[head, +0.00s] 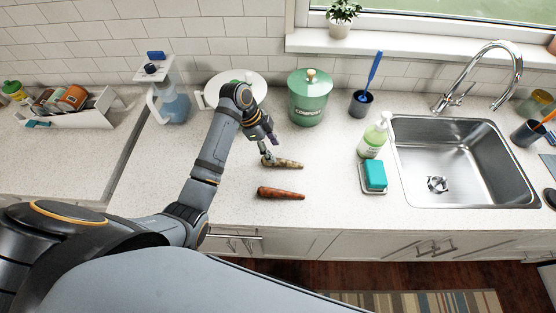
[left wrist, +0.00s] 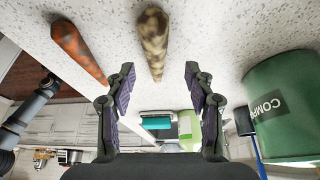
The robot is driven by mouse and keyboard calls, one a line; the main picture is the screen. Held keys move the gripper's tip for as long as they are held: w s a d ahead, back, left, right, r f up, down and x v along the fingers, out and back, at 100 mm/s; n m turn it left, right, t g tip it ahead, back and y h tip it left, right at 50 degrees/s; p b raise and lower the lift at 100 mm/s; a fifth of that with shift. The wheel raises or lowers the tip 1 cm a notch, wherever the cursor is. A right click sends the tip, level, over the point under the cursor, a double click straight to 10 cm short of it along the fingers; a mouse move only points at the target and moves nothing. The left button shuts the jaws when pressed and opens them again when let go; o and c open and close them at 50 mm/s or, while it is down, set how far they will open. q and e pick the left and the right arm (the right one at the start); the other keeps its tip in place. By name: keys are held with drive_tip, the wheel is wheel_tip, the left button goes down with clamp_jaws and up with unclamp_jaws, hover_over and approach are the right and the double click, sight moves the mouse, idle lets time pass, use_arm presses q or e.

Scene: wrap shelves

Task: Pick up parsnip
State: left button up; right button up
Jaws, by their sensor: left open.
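The parsnip (head: 287,163) is pale with brown mottling and lies on the white speckled counter. My left gripper (head: 267,147) is above its thick left end in the head view. In the left wrist view the parsnip (left wrist: 153,42) points its narrow tip between the fingers of my open, empty left gripper (left wrist: 160,72). The fingers stand apart on either side, and I cannot tell that they touch it. My right gripper is not in view.
An orange-brown carrot (head: 281,193) lies on the counter nearer the front edge; it also shows in the left wrist view (left wrist: 77,50). A green compost bin (head: 309,98) stands behind the parsnip. A soap bottle (head: 374,138), a teal sponge (head: 375,175) and the sink (head: 462,145) are right.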

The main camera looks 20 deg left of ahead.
sight(283, 162)
use_arm(q)
drive_tip(key=p+x, duration=0.1)
drive_tip(key=x, duration=0.1)
drive_tip(key=s+p+x, duration=0.1)
drive_tip(key=shift+w+f, duration=0.1)
drive_tip(key=shift+f, duration=0.3)
drive_tip(key=shift+d+f, duration=0.15)
drive_tip(key=shift+f, duration=0.2)
drive_tip(key=shift+w+f, duration=0.1)
drive_tip(key=shift+f, duration=0.15)
clamp_jaws()
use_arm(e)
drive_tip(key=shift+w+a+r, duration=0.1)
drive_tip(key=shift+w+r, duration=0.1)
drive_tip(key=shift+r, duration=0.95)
